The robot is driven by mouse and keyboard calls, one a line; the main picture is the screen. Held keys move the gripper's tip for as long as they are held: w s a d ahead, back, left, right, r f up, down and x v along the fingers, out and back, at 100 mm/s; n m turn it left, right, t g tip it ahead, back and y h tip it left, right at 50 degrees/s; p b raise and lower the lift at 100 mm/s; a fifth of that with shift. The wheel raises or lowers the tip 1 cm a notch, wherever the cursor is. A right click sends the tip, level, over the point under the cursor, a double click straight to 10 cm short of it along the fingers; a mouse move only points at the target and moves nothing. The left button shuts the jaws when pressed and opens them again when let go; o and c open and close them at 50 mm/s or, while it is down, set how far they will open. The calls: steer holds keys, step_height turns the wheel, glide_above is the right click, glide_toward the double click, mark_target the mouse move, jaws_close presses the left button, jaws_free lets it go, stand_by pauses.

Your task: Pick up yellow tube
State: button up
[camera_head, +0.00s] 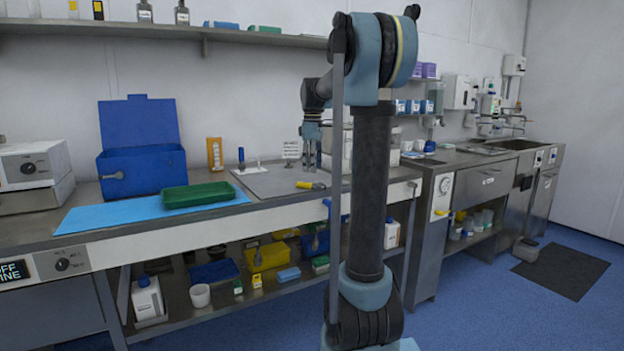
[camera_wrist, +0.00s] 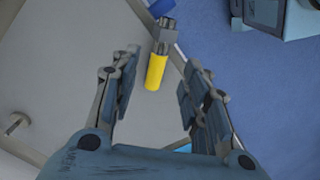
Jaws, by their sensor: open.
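The yellow tube (camera_wrist: 155,72) lies on the grey board (camera_wrist: 60,50) near its edge, between my open fingers but ahead of them in the wrist view. A grey piece with dark prongs extends from its far end. In the head view the yellow tube (camera_head: 306,185) lies at the front right of the grey board (camera_head: 270,184). My gripper (camera_head: 312,160) is above the board there, pointing down, with its fingers apart and empty. It also shows in the wrist view (camera_wrist: 158,95). My arm hides part of the counter to the right.
A green tray (camera_head: 198,194) sits on a blue mat (camera_head: 95,216) to the left. A blue open box (camera_head: 142,165) and an orange box (camera_head: 215,153) stand behind. A blue-handled tool (camera_head: 241,158) stands at the board's back left. The counter's front edge is close to the tube.

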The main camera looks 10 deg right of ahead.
steer(key=shift+r, duration=2.5)
steer(key=shift+o, duration=0.2)
step_height(320, 180, up, 5)
glide_above(311, 186)
steer(key=w, duration=0.1)
steer(key=f, duration=1.1)
steer(key=shift+w+a+f, duration=0.1)
steer(key=shift+a+f, duration=0.15)
steer(key=shift+f, duration=0.1)
steer(key=shift+w+d+f, duration=0.15)
steer(key=shift+f, duration=2.5)
jaws_close()
